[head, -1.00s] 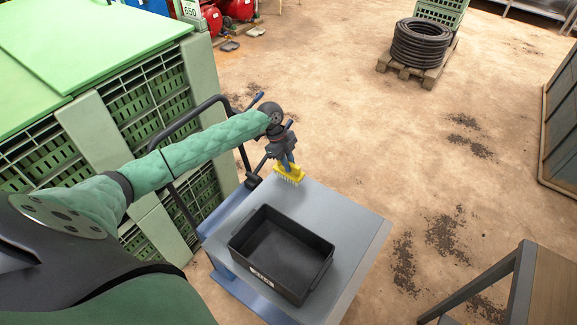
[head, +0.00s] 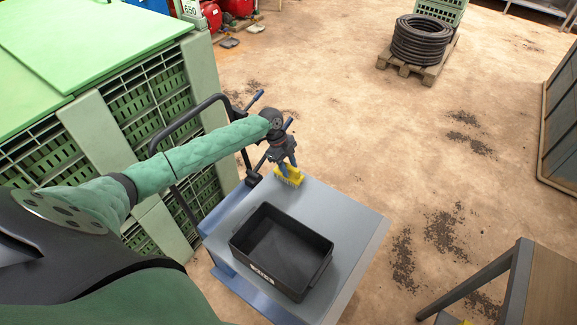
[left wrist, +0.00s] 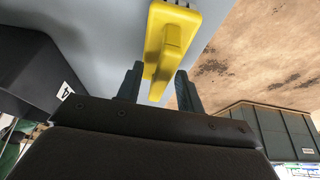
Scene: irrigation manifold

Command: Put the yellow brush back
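The yellow brush (head: 289,178) is at the far left corner of the grey table, bristles downward. My left gripper (head: 288,164) is over that corner, with its fingers on the brush. In the left wrist view the brush (left wrist: 168,45) lies between the two dark fingers of my left gripper (left wrist: 159,82), which flank its handle closely. I cannot tell whether the bristles touch the tabletop. My right gripper is not in view.
An empty black bin (head: 262,258) with a white label stands on the grey table (head: 352,215). Green crates (head: 160,100) are on the left. A wooden-topped stand (head: 552,290) is at lower right, with a small yellow thing beside it. Open floor lies beyond the table.

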